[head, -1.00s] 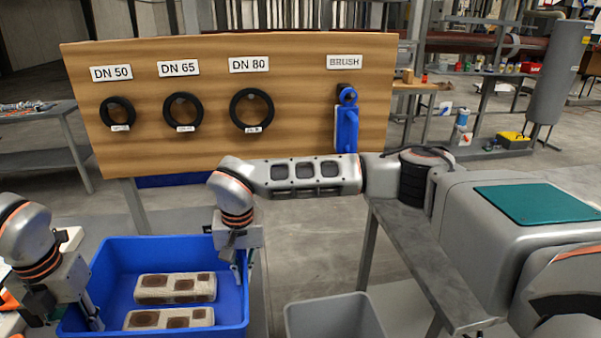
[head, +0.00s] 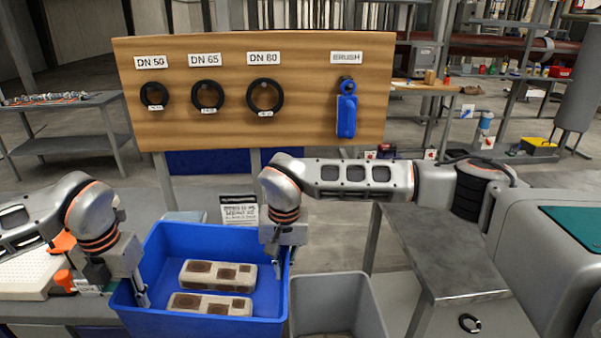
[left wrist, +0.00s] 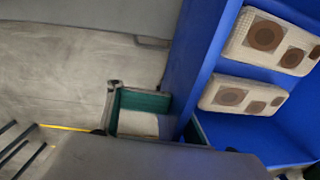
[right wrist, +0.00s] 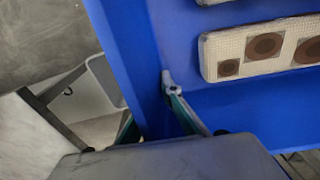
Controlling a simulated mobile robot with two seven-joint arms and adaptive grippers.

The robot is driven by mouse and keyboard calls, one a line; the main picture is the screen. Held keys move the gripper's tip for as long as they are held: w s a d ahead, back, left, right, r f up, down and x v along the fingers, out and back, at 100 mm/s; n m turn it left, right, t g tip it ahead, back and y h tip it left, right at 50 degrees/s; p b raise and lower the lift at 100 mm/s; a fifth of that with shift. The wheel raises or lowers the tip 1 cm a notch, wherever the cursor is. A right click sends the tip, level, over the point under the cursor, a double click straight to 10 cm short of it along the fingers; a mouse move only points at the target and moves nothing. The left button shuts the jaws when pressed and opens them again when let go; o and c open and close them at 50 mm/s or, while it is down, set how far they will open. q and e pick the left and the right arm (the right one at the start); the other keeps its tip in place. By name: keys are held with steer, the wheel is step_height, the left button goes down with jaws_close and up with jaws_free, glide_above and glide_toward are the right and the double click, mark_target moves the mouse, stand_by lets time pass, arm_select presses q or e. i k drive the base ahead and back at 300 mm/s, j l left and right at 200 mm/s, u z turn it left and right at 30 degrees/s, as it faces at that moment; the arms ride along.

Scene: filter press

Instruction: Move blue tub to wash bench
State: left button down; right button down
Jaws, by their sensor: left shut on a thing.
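The blue tub (head: 200,322) is low in the head view, looks level and holds two pale blocks (head: 218,274) (head: 210,305) with brown patches. My left gripper (head: 142,296) is shut on the tub's left wall. My right gripper (head: 277,265) is at the right wall, with one finger inside and one outside; whether it is tight on the wall is unclear. The tub wall also shows in the left wrist view (left wrist: 195,55) and the right wrist view (right wrist: 125,60). What is under the tub is hidden. I cannot tell which surface is the wash bench.
A grey bin (head: 330,305) stands just right of the tub. A grey metal-topped bench (head: 440,250) is further right. A wooden board (head: 320,110) with rings and a blue brush is behind. A white perforated tray (head: 25,275) is at the left.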

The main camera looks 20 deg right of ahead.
mark_target(478, 243)
steer(key=z, duration=0.8)
steer(key=i+l+z, duration=0.25)
steer(key=l, duration=0.15)
steer(key=i+l, duration=0.15)
steer(key=l, duration=0.2)
steer(key=i+l, duration=0.15)
steer(key=l, duration=0.15)
steer(key=i+l, duration=0.2)
steer(key=l, duration=0.15)
steer(key=i+l, duration=0.15)
steer(key=l, duration=0.15)
steer(key=i+l, duration=0.15)
steer(key=l, duration=0.2)
